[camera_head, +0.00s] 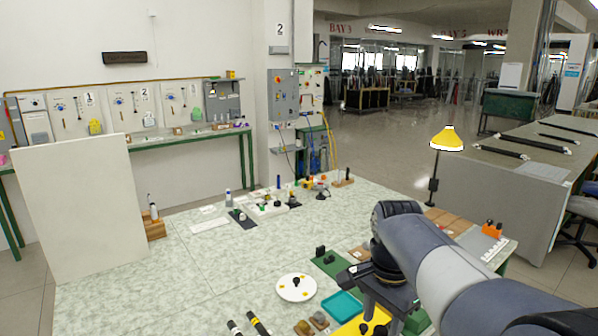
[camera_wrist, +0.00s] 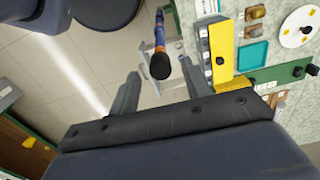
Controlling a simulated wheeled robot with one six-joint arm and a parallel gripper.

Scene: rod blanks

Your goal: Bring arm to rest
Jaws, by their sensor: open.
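My gripper (camera_wrist: 162,86) shows in the wrist view with its two grey fingers spread apart. Nothing is clasped between them. A dark-tipped rod-like thing (camera_wrist: 160,62) with orange and blue parts appears between the fingers in the picture; it looks to lie beyond them, over the floor. In the head view my arm reaches in from the lower right and bends down at the right part of the pale green worktable (camera_head: 150,270). The fingers cannot be made out there.
Near my wrist are a white disc (camera_head: 296,288), a teal tray (camera_head: 342,305) and a yellow block (camera_head: 362,325). Small fittings stand along the table's back. A yellow lamp (camera_head: 446,140) and a grey bench (camera_head: 490,185) are at right. The table's left-middle is clear.

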